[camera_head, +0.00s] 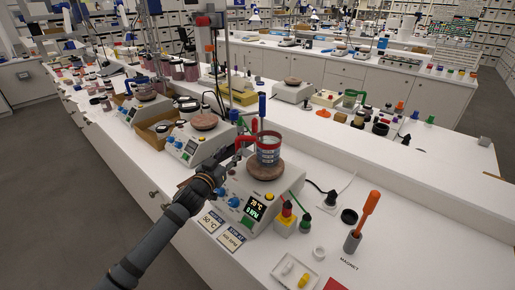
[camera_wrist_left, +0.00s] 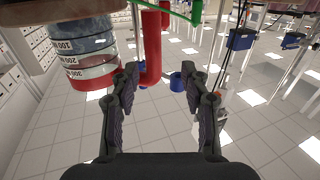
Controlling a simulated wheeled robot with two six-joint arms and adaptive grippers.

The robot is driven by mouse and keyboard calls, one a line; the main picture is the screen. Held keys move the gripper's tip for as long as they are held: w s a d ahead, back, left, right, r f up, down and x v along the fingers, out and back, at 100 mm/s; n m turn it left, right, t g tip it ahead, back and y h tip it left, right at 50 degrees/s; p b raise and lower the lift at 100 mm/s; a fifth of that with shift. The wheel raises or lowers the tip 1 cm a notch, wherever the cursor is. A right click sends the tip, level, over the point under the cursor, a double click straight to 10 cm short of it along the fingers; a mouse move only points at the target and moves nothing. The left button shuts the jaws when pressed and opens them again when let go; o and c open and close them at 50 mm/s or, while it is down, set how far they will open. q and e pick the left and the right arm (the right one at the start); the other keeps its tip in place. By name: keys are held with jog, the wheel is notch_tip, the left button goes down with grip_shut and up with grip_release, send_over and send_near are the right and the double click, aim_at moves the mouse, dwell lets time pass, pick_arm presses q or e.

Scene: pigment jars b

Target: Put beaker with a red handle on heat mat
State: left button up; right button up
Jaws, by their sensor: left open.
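The beaker (camera_head: 268,152) stands upright on the round brown top of the nearest hotplate (camera_head: 266,172). It has a white body with grey and red bands. Its red handle (camera_head: 243,139) sticks out to the left. My left gripper (camera_head: 224,166) is open, just left of the beaker and near the handle. In the left wrist view the beaker (camera_wrist_left: 86,52) appears upside down at the left, and the red handle (camera_wrist_left: 152,45) lies ahead of the gap between the open fingers (camera_wrist_left: 160,78). I see no clear contact. I cannot clearly identify the heat mat.
The hotplate display reads 70 °C. A red flat piece (camera_head: 336,285) is cut off at the bottom edge. An orange-handled tool in a grey holder (camera_head: 353,240), small bottles (camera_head: 285,218) and a white tray (camera_head: 295,272) stand right of the hotplate. More hotplates (camera_head: 194,140) stand farther left.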

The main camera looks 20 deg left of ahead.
aim_at(237, 149)
pick_arm(q)
jog(key=w, duration=0.1)
jog(key=w+p, duration=0.1)
jog(key=w, duration=0.1)
jog(key=w+d+f, duration=0.1)
jog(key=w, duration=0.1)
jog(key=shift+w, duration=0.1)
jog(key=shift+a+r, duration=0.1)
jog(key=shift+c, duration=1.3)
grip_shut()
jog(key=shift+r, duration=0.1)
